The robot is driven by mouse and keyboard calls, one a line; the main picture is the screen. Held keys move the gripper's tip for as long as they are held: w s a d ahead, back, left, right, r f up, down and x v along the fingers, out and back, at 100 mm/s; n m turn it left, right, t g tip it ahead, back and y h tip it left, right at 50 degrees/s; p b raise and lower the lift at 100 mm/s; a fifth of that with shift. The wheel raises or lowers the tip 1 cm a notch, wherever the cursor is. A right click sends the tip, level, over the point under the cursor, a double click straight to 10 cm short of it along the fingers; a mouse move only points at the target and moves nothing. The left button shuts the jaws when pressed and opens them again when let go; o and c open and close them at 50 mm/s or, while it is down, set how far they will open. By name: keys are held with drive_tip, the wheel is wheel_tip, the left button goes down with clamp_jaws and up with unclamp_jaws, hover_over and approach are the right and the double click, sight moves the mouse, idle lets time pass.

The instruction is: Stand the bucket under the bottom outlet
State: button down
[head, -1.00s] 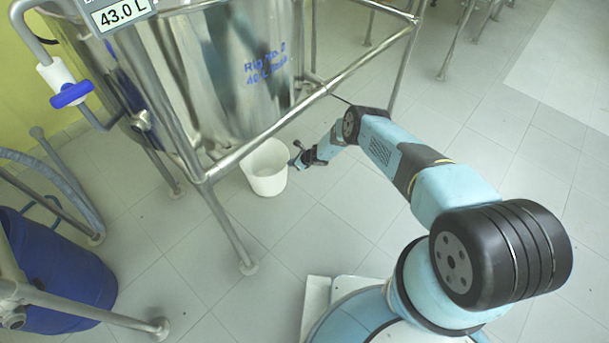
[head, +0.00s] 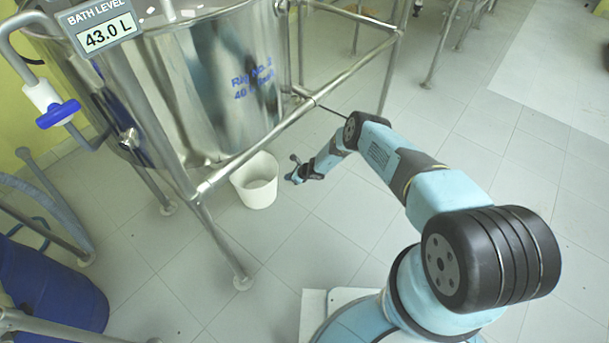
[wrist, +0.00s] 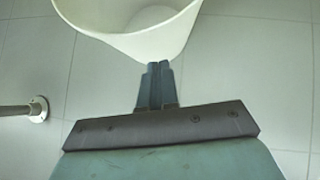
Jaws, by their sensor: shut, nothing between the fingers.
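The white bucket (head: 262,195) stands upright on the tiled floor in the head view, beside the lower rail of the steel frame. In the wrist view the bucket (wrist: 150,45) fills the top middle, with its open rim showing. The steel vessel (head: 225,110) is held in the frame above and left of it. Its bottom outlet cannot be made out. My gripper (head: 290,178) is low, just right of the bucket and apart from it in the head view. In the wrist view my gripper (wrist: 158,66) is shut and empty, its fingertips pointing at the bucket wall.
A frame leg (head: 225,240) stands left of the bucket, and the rail (head: 262,143) crosses above it. A blue drum (head: 50,285) is at the lower left. A blue-handled valve (head: 58,114) is at the upper left. The floor right of my arm is clear.

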drive_tip(key=v, duration=1)
drive_tip(key=shift+a, duration=0.1)
